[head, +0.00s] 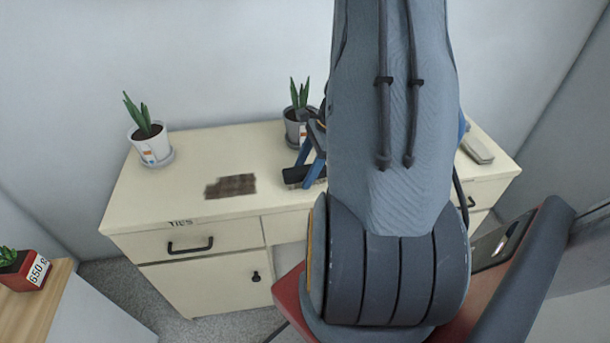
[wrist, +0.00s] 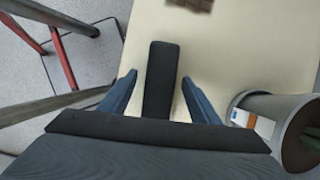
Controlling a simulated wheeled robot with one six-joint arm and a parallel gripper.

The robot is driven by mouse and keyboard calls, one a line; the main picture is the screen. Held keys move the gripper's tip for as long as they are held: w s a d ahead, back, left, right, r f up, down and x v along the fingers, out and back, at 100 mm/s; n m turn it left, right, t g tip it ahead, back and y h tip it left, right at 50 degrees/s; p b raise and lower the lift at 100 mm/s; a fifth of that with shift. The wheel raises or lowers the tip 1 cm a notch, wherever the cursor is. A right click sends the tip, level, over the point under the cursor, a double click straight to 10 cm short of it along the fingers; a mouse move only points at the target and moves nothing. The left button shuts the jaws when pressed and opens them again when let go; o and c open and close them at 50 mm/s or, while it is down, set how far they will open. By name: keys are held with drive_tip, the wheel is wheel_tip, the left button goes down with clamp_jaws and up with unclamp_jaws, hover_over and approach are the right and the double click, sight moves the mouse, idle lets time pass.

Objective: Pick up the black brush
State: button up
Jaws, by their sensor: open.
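The black brush (wrist: 161,75) lies on the cream desk top (wrist: 225,50). In the head view a dark end of the brush (head: 292,176) shows beside the blue fingers, and the rest is hidden behind my gripper and arm. My gripper (wrist: 159,80) is open, with one blue finger on each side of the brush and a gap to each. In the head view my gripper (head: 304,175) is low over the desk. I cannot tell whether the fingertips touch the desk top.
A grey potted plant (head: 295,128) stands close behind my gripper and shows at right in the wrist view (wrist: 270,115). A white potted plant (head: 150,145) stands at left. A brown patch (head: 231,186) lies mid-desk. A pale object (head: 477,149) lies at right.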

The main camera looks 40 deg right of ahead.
sight(305, 169)
drive_tip(key=shift+f, duration=0.25)
idle(0.4)
drive_tip(key=c, duration=1.2)
drive_tip(key=shift+r, duration=0.1)
drive_tip(key=shift+r+b, duration=0.85)
drive_tip(key=shift+r, duration=4.35)
